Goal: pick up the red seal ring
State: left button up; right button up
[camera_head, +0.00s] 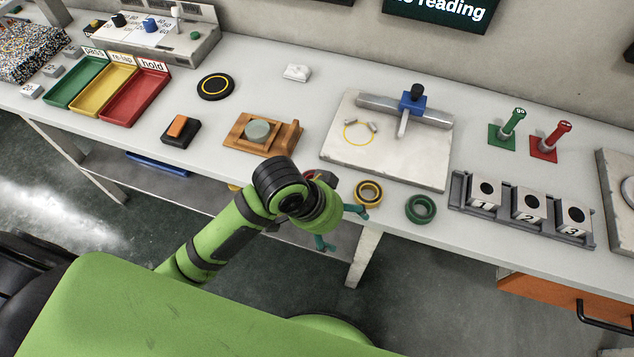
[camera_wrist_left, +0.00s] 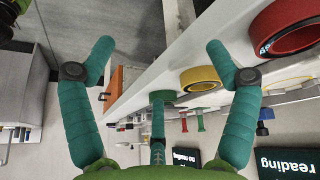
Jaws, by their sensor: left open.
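The red seal ring (camera_wrist_left: 298,41) shows large at the upper right of the left wrist view, near the bench's front edge. In the head view only a sliver of the red seal ring (camera_head: 308,175) shows, mostly hidden behind my left wrist. My left gripper (camera_head: 341,226) has teal fingers and hangs in front of the bench edge. In the left wrist view its fingers (camera_wrist_left: 160,48) are spread with nothing between them, and the red ring lies outside them, to the right. My right gripper is not in view.
A yellow ring (camera_head: 369,193) and a green ring (camera_head: 420,208) lie to the right of the red one. A numbered block rack (camera_head: 522,212) stands further right. A stone plate (camera_head: 385,152) and a wooden fixture (camera_head: 262,134) lie behind. Colored trays (camera_head: 136,95) are at left.

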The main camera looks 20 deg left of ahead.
pick_arm(q)
jog(key=w+a+r+m+g+y, duration=0.1)
jog(key=w+a+r, duration=0.1)
jog(key=w+a+r+g+y, duration=0.1)
jog(key=w+a+r+y, duration=0.1)
jog(key=w, duration=0.1)
jog(key=w+a+r+m+g+y, duration=0.1)
jog(key=w+a+r, duration=0.1)
jog(key=w+a, duration=0.1)
jog(key=shift+r+m, duration=0.15)
jog(key=shift+m, duration=0.15)
jog(key=f, duration=0.4)
jog(key=f+p, duration=0.1)
jog(key=f, duration=0.1)
jog(key=shift+w+a+f, duration=0.15)
jog(key=shift+a+f, duration=0.2)
jog(key=shift+f, duration=0.05)
jog(key=shift+c, duration=0.4)
jog(key=c, duration=1.2)
